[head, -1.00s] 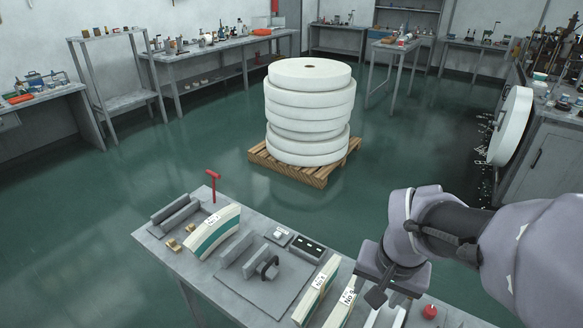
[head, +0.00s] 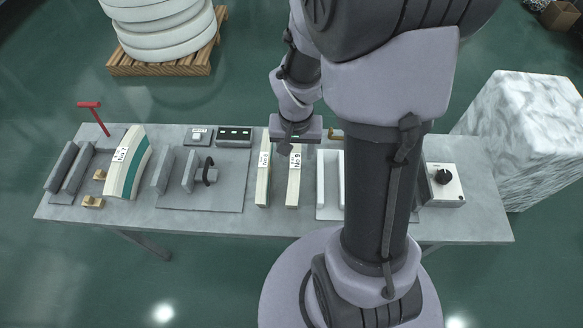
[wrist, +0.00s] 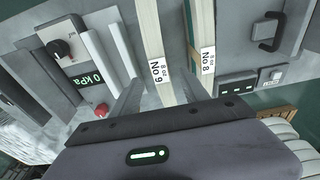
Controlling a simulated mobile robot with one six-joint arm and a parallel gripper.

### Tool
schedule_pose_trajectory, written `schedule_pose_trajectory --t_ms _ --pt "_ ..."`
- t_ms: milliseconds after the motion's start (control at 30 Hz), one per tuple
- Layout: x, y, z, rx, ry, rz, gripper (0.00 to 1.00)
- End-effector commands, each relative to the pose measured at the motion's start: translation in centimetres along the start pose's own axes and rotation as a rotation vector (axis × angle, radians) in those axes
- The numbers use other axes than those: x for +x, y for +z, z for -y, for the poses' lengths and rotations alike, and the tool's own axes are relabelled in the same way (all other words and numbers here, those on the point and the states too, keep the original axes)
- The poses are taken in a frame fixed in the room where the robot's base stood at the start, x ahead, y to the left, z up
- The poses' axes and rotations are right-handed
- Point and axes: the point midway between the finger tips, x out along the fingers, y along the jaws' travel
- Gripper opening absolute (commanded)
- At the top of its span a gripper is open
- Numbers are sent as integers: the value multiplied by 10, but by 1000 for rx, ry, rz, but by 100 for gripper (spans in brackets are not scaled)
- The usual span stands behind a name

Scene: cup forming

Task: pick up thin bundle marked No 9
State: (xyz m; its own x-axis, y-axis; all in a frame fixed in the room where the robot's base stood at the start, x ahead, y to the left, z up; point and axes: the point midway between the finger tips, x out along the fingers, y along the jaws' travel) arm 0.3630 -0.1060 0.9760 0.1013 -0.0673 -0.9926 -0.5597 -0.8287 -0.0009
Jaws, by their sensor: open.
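The thin bundle marked No 9 (head: 293,187) stands on edge on the grey table, a narrow pale strip with a white label. In the wrist view, the No 9 bundle (wrist: 150,40) runs up from the picture's middle, its label readable. My gripper (head: 297,146) is above the table near the bundle's far end. In the wrist view my gripper (wrist: 160,97) is open, a finger on each side of the bundle's near end; contact cannot be told. A similar thin bundle marked No 8 (head: 264,185) stands close beside it on the left.
A wide curved bundle with a teal band (head: 129,168) and grey clamp plates (head: 162,170) are farther left. A red knob (wrist: 101,110) is near the gripper.

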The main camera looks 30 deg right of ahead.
Motion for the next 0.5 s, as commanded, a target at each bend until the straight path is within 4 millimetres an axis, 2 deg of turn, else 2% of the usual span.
schedule_pose_trajectory --t_ms 33,167,367,500 --pt "14 2 2 -1 1 3 53" --pt "39 3 3 0 1 3 53" --pt "39 2 3 0 0 0 53" --pt "39 2 3 0 0 0 27"
